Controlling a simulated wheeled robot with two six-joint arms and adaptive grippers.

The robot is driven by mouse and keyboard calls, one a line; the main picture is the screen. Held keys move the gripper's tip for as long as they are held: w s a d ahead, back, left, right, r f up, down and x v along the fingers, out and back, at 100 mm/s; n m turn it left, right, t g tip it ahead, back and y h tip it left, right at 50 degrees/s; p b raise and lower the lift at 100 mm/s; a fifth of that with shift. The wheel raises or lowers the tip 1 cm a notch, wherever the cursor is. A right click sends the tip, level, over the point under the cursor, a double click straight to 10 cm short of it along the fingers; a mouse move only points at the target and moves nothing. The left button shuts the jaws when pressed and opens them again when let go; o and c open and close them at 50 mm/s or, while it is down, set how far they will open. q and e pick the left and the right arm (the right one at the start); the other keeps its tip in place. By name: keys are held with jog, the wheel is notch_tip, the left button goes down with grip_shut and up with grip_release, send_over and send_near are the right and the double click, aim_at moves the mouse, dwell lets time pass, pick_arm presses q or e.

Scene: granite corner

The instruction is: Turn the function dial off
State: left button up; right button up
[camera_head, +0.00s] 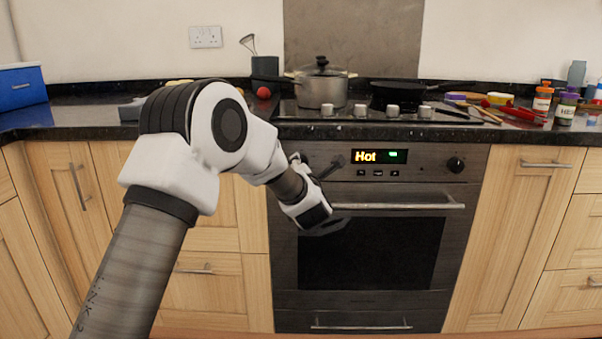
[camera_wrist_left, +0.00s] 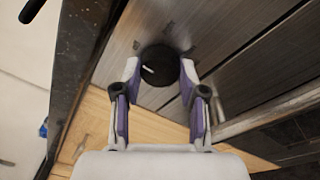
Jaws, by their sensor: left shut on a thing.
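The function dial (camera_wrist_left: 160,64) is a round black knob with a white mark on the oven's steel control panel. It shows in the left wrist view between the two fingertips of my left gripper (camera_wrist_left: 159,76), which is shut on it. The mark lies toward the left side of the knob in that view. In the head view my left arm reaches to the left end of the oven's panel, and the wrist and gripper hide the dial there. My right gripper is in neither view.
The oven (camera_head: 372,250) display (camera_head: 380,156) reads "Hot" beside a green symbol. Another black knob (camera_head: 456,164) is at the panel's right. The door handle (camera_head: 398,206) runs below. A pot (camera_head: 321,88) and pan (camera_head: 392,90) stand on the hob above; bottles and utensils lie right.

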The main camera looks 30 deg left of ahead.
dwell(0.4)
pick_arm(q)
jog(key=o, duration=1.1)
jog(key=shift+o, duration=0.2)
jog(key=v, duration=1.2)
